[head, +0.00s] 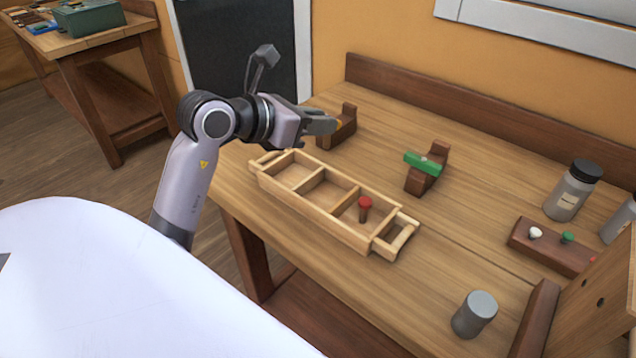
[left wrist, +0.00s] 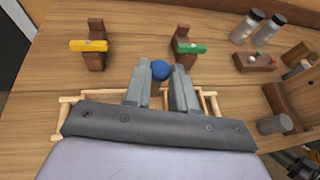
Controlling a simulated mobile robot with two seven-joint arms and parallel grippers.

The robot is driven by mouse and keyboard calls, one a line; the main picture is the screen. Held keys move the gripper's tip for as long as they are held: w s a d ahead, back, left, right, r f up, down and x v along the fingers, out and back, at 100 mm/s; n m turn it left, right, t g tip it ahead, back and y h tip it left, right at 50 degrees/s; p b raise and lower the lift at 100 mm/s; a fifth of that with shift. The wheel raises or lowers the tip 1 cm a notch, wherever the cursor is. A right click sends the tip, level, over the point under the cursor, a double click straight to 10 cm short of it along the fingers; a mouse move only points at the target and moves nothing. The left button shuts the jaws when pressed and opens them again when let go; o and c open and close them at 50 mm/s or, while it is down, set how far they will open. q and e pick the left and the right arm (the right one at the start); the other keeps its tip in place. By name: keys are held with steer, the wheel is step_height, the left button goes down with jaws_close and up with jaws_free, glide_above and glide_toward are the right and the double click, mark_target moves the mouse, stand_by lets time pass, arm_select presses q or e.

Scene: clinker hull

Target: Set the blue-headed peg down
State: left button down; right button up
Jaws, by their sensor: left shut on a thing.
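My left gripper (head: 322,125) hangs over the back left part of the bench, near the far end of the wooden tray. In the left wrist view its two fingers (left wrist: 161,90) are closed on the blue-headed peg, whose round blue head (left wrist: 160,70) shows between the fingertips. The peg's shaft is hidden, and the peg cannot be made out in the head view.
The compartmented wooden tray (head: 318,211) holds a red-headed peg (head: 365,205) in its right part. Two dark stands carry a green bar (head: 423,163) and a yellow bar (left wrist: 88,46). A peg block (head: 550,250), bottles (head: 570,190) and a grey cylinder (head: 475,314) stand right.

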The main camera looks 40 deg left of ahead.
arm_select(q)
steer(key=shift+f+b, duration=0.5)
steer(key=shift+f, duration=6.15)
steer(key=shift+f, duration=0.15)
steer(key=c, duration=0.9)
jaws_free()
steer(key=shift+r, duration=0.3)
steer(key=b+v, duration=0.1)
steer(key=v, duration=1.1)
steer(key=shift+f, duration=0.1)
